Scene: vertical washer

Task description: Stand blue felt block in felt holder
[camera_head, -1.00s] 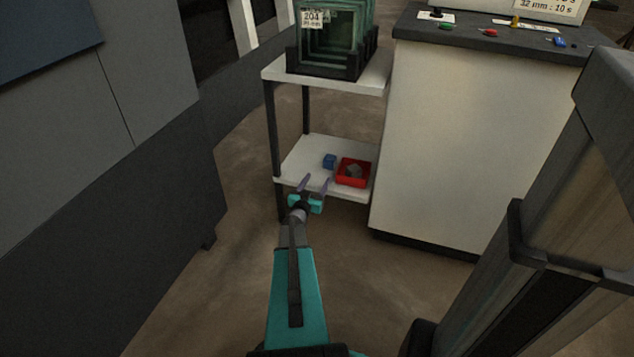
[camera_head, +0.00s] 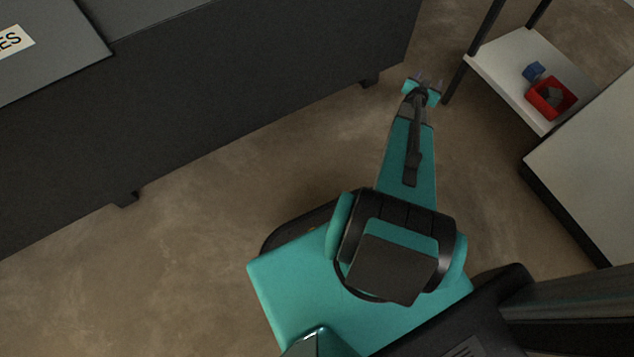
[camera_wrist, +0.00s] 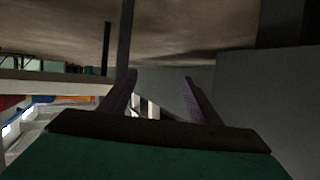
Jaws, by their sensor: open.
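The small blue felt block (camera_head: 534,71) sits on a white lower shelf at the upper right of the head view. Beside it is a red open box (camera_head: 551,97) with a grey piece (camera_head: 552,95) inside. I cannot tell whether this box is the felt holder, and no other holder is clear. My gripper (camera_head: 424,80) is open and empty, left of the shelf and apart from the block. Its two spread fingers also show in the wrist view (camera_wrist: 158,80), with nothing between them. I cannot make out the block there.
The white shelf (camera_head: 497,75) has dark posts (camera_head: 487,27) near my gripper. A pale cabinet (camera_head: 590,170) stands right of it. A long dark cabinet (camera_head: 230,80) on short feet runs along the upper left. The brown floor (camera_head: 180,260) at lower left is clear.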

